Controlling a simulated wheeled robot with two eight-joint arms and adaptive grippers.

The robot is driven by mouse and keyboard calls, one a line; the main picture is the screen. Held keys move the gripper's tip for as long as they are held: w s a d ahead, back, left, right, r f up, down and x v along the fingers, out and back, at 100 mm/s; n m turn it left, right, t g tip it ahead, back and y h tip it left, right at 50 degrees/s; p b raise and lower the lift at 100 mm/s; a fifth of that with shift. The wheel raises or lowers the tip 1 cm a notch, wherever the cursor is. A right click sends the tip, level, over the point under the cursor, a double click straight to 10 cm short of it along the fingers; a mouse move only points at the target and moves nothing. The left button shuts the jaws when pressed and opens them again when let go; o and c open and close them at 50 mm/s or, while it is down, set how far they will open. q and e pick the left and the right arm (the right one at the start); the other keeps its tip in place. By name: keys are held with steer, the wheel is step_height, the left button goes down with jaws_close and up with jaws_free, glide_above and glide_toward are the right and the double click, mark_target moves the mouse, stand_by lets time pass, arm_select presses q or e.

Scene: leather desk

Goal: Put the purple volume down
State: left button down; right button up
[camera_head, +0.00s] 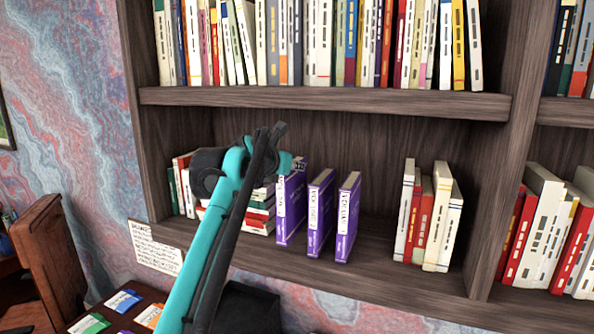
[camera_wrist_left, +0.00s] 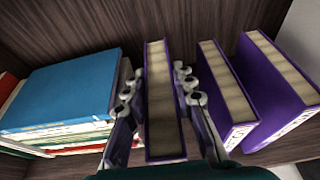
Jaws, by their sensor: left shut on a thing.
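Three purple volumes stand upright on the lower shelf (camera_head: 385,285) in the head view. My left gripper (camera_head: 280,165) is shut on the leftmost purple volume (camera_head: 291,208). In the left wrist view its fingers (camera_wrist_left: 160,95) press on both sides of this volume (camera_wrist_left: 162,120). The middle purple volume (camera_head: 320,212) and the right purple volume (camera_head: 347,216) stand just to its right, with small gaps. They also show in the left wrist view, the middle one (camera_wrist_left: 228,90) close beside the right finger. I cannot tell whether the held volume touches the shelf. My right gripper is not in view.
A stack of lying books (camera_head: 262,215) is just left of the held volume, topped by a blue book (camera_wrist_left: 62,88) in the left wrist view. Upright red and white books (camera_head: 428,215) stand further right, with free shelf between. An upper shelf (camera_head: 320,98) full of books is overhead.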

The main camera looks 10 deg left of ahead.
arm_select(q)
steer(key=shift+w+d+r+p, duration=0.1)
steer(key=shift+w+p, duration=0.05)
steer(key=shift+w, duration=0.4)
steer(key=shift+w+d+r+p, duration=0.1)
steer(key=shift+w+p, duration=0.05)
steer(key=shift+w, duration=0.4)
steer(key=shift+w+f, duration=0.1)
steer(key=shift+w, duration=0.2)
step_height(320, 180, down, 4)
steer(key=shift+d+r, duration=0.1)
steer(key=shift+r, duration=0.15)
steer(key=shift+w, duration=0.1)
